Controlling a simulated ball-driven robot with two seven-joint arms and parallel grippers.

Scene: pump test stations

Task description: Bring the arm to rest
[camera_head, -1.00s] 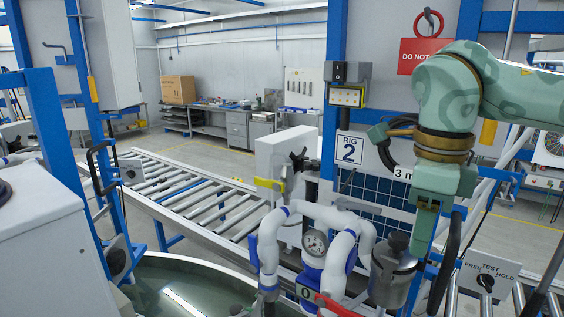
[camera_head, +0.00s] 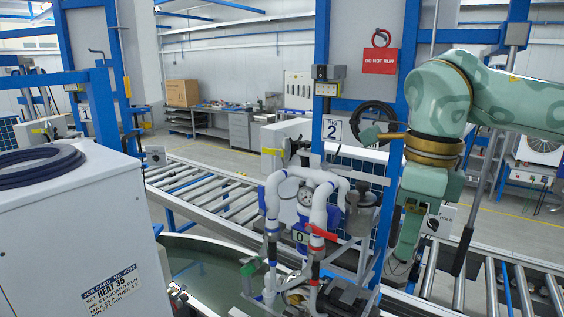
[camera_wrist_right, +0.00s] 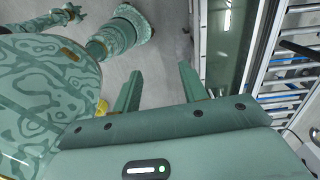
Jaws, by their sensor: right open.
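My right arm comes in from the right in the head view. Its green gripper (camera_head: 403,258) points down, just right of the pump rig (camera_head: 305,200) with white pipes, a gauge and a red lever. In the right wrist view the two fingers of this gripper (camera_wrist_right: 160,88) stand apart, with only floor between them. It is open and empty. A small green part of mine shows at the top left of the right wrist view; it may be my left gripper, too small to read. My left arm does not show in the head view.
A white cabinet (camera_head: 70,225) with a coiled dark hose (camera_head: 40,165) and a job card (camera_head: 112,290) stands at left. A water tank (camera_head: 205,275) lies below the rig. Roller conveyors (camera_head: 205,190) run behind and to the right. Blue posts (camera_head: 320,90) stand close to my right arm.

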